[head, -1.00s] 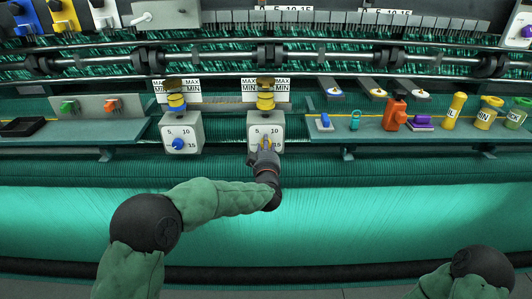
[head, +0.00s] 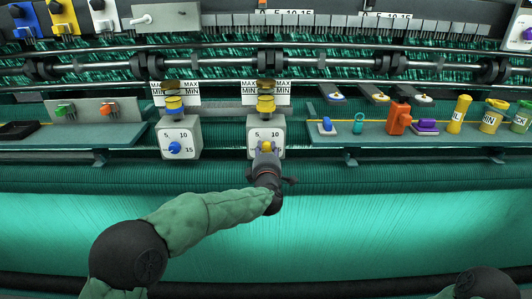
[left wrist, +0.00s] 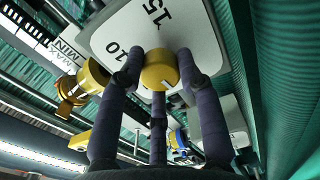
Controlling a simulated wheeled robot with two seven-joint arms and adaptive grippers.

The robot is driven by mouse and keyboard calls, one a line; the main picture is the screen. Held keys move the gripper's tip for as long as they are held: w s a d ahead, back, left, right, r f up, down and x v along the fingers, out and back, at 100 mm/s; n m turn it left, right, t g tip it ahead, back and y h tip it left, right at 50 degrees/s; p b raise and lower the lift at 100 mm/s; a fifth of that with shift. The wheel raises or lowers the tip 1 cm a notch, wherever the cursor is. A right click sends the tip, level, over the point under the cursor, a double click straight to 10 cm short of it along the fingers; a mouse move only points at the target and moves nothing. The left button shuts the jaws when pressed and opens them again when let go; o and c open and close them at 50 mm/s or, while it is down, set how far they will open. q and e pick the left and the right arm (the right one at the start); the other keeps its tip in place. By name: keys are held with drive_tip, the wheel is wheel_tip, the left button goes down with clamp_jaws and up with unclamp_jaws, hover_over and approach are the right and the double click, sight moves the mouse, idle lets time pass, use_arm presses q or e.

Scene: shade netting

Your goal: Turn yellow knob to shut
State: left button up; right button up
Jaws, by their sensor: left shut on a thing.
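The yellow knob (head: 266,146) sits on the front of a white dial box (head: 253,127) marked 5 and 10, in the middle of the head view. My left gripper (head: 266,150) reaches up to it from below and hides the lower part of the dial. In the left wrist view the yellow knob (left wrist: 158,72) is between the dark fingers of my left gripper (left wrist: 160,80), which are shut on it. My right gripper is out of view.
A similar box with a blue knob (head: 174,147) stands to the left. Yellow fittings with MAX/MIN labels stand above both boxes. A right-hand shelf (head: 360,136) holds an orange valve (head: 399,116) and several small parts. Green netting spreads below.

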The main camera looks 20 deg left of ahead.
use_arm(q)
drive_tip(key=shift+d+f+n, duration=0.1)
drive_tip(key=shift+f+n, duration=0.05)
drive_tip(key=shift+n, duration=0.8)
drive_tip(key=shift+d+f+n, duration=0.1)
drive_tip(key=shift+n, duration=0.85)
drive_tip(key=o, duration=1.2)
drive_tip(key=shift+w+r, duration=0.1)
drive_tip(key=shift+c, duration=0.2)
drive_tip(key=shift+r, duration=0.1)
drive_tip(key=v, duration=1.2)
